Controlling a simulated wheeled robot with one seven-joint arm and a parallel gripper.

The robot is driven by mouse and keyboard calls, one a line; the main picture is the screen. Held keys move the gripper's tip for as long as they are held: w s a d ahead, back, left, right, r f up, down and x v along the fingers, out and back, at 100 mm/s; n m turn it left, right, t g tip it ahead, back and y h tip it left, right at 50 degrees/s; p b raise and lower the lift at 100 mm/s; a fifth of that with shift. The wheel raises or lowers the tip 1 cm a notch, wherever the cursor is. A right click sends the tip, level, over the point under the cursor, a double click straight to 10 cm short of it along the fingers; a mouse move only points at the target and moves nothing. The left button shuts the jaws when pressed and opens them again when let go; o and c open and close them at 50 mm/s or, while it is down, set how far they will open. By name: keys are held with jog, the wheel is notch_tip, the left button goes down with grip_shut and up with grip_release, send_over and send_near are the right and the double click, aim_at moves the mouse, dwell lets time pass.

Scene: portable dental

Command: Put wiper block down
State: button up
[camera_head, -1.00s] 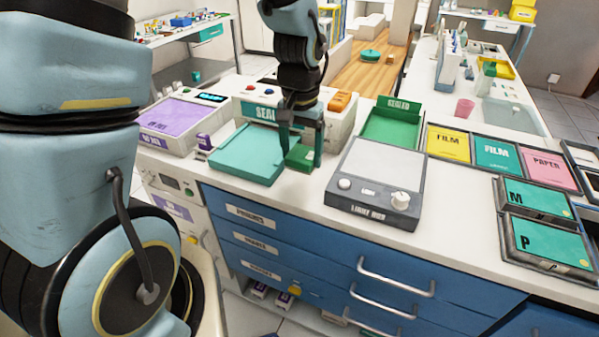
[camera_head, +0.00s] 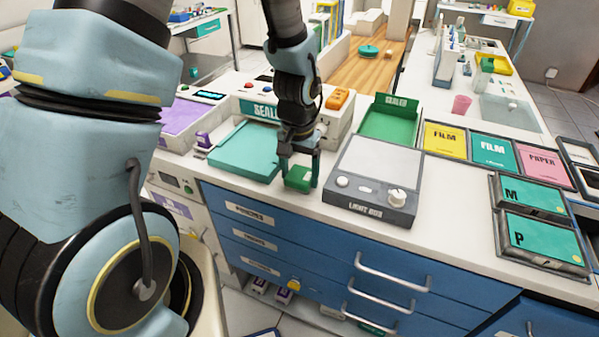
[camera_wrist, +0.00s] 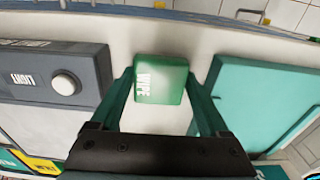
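The wiper block (camera_head: 298,178) is a small green block between the fingertips of my gripper (camera_head: 300,172), near the counter's front edge. In the wrist view the wiper block (camera_wrist: 160,80) shows a paler top and white lettering reading "WIPE". The fingers of my gripper (camera_wrist: 161,74) lie along both its sides, and I see almost no gap at the tips. My gripper looks shut on it. The block is at or just above the counter top; I cannot tell whether its underside touches.
A teal tray (camera_head: 245,152) lies just left of the block, and the grey light box (camera_head: 370,180) stands close on the right. A sealer (camera_head: 262,108) and a green tray (camera_head: 390,124) are behind. The counter edge is close in front, above blue drawers (camera_head: 290,240).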

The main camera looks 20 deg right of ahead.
aim_at(299, 177)
jog(key=o, duration=0.3)
notch_tip(299, 177, up, 12)
jog(key=b, duration=0.1)
jog(key=a+n, duration=0.2)
jog(key=a, duration=0.6)
jog(key=w+a+n, duration=0.1)
jog(key=a+n, duration=0.2)
jog(key=a, duration=0.5)
jog(key=a+n+t, duration=0.1)
jog(key=a+n, duration=0.1)
jog(key=a, duration=0.7)
jog(key=shift+w+r, duration=0.15)
jog(key=shift+w, duration=0.15)
